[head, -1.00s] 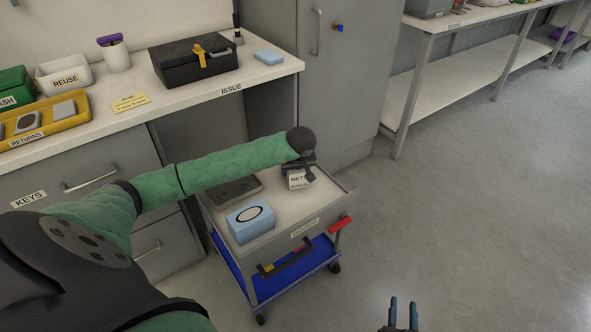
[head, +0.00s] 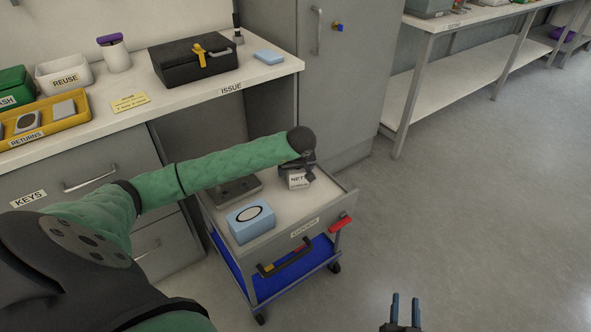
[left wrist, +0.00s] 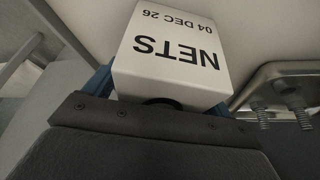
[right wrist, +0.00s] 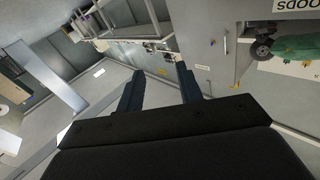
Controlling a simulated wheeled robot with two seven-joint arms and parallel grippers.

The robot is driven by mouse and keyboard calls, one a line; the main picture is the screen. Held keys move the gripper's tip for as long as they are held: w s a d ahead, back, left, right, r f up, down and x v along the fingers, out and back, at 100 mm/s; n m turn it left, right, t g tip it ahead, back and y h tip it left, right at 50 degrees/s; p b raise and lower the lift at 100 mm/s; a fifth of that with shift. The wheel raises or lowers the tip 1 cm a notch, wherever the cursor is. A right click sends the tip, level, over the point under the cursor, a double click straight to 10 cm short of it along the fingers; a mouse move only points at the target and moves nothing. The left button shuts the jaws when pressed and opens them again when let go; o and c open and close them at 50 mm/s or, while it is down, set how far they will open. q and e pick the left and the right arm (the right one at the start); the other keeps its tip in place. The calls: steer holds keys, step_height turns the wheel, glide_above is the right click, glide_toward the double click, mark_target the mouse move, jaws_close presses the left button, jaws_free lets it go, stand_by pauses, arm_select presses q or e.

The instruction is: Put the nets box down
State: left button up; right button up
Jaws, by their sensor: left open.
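The nets box (head: 299,180) is a small white carton marked NETS. It is on the top of the cart (head: 273,208), near its back right corner, partly hidden by my left gripper (head: 308,165). In the left wrist view the nets box (left wrist: 172,60) fills the space in front of the left gripper (left wrist: 160,97). The jaws are open, with blue finger parts on both sides of the box. My right gripper (head: 405,312) is open and empty over the floor at the bottom right; its two fingers also show apart in the right wrist view (right wrist: 160,88).
On the cart top are a light blue box (head: 250,220) with an oval mark and a dark grey tray (head: 236,190). The ISSUE counter (head: 180,100) stands behind, with a black case (head: 192,65). The floor to the right is clear.

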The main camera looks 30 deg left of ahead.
arm_select(q)
steer(key=shift+r, duration=0.1)
steer(key=v, duration=0.2)
steer(key=shift+d+r, duration=0.1)
steer(key=shift+r, duration=0.3)
steer(key=p+v, duration=0.1)
steer(key=v, duration=0.8)
steer(key=shift+s, duration=0.15)
arm_select(e)
steer(key=s+f+g+h, duration=0.1)
steer(key=s+f+g, duration=0.2)
steer(key=f, duration=0.8)
steer(key=shift+s+g, duration=0.25)
steer(key=shift+g, duration=0.15)
steer(key=shift+d+f, duration=0.1)
